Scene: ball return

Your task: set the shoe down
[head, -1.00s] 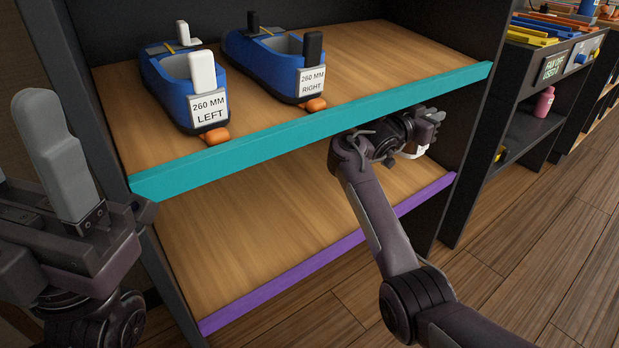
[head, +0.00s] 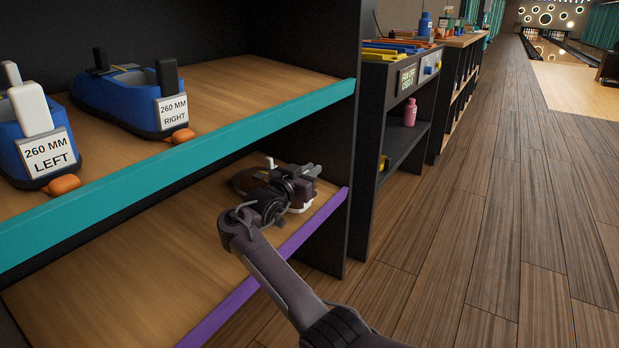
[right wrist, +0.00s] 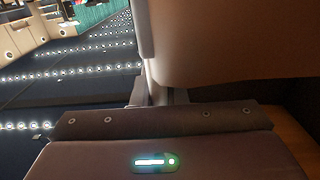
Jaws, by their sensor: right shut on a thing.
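A brown shoe (head: 246,180) with a white tab and a white part near the jaws is inside the lower shelf bay, partly hidden behind my right gripper (head: 306,178). My right gripper is shut on the shoe, just behind the purple front edge near the right side wall. I cannot tell whether the sole touches the shelf board. In the right wrist view the shoe (right wrist: 225,45) fills the upper right as a blurred tan-brown surface close to the jaws. My left gripper is out of view.
The lower shelf (head: 130,255) is bare to the left of the shoe, with a purple edge (head: 235,300). Above, behind a teal edge (head: 200,160), stand blue shoes marked 260 MM LEFT (head: 46,152) and RIGHT (head: 135,100). A dark side wall (head: 345,130) closes the bay on the right.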

